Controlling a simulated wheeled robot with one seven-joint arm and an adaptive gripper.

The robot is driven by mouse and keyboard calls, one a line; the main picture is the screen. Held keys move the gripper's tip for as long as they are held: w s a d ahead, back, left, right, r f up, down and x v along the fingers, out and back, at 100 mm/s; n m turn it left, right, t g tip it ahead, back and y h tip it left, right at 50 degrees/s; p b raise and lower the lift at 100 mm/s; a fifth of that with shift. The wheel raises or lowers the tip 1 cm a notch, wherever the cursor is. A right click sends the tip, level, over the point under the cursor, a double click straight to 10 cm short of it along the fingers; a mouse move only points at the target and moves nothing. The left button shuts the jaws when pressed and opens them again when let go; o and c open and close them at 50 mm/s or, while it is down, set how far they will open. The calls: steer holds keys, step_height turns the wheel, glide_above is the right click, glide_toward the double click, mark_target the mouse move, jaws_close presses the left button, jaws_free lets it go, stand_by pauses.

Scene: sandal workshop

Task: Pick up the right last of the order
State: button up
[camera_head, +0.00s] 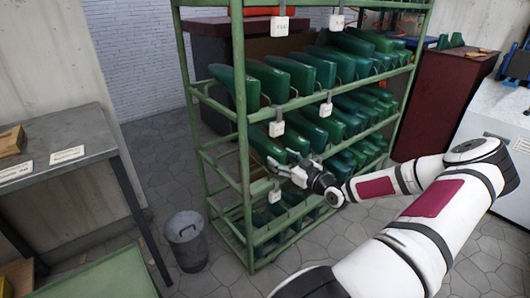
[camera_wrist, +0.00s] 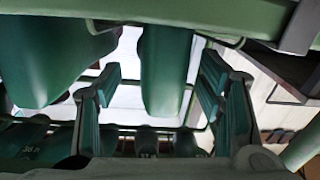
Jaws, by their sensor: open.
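Dark green lasts hang in rows on a green metal rack (camera_head: 241,100) in the head view. Two lasts on the middle level, one at the left end (camera_head: 266,145) and one beside it (camera_head: 290,136), are close to my gripper (camera_head: 282,170). My gripper is at the rack's front, just below that level. In the wrist view my gripper (camera_wrist: 160,88) is open, and one green last (camera_wrist: 163,70) shows between its fingers. I cannot tell whether the fingers touch it. Another, larger-looking last (camera_wrist: 45,60) is to the left. Which last is the order's right one cannot be told.
White tags, such as one on the middle level (camera_head: 276,128), hang from the shelf rails; their writing is unreadable. More lasts (camera_head: 285,205) are on the lowest level. A grey bin (camera_head: 186,240) stands left of the rack, and a grey table (camera_head: 60,135) is farther left.

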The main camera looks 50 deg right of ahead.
mark_target(262, 149)
steer(key=shift+w+d+f+b, duration=0.15)
steer(key=shift+w+b, duration=0.1)
steer(key=shift+w, duration=0.65)
steer(key=shift+w+d+f+b, duration=0.15)
steer(key=shift+w+b, duration=0.1)
steer(key=shift+w, duration=0.6)
steer(key=shift+r, duration=0.1)
steer(key=c, duration=1.2)
steer(key=shift+c, duration=0.3)
steer(key=shift+r, duration=0.1)
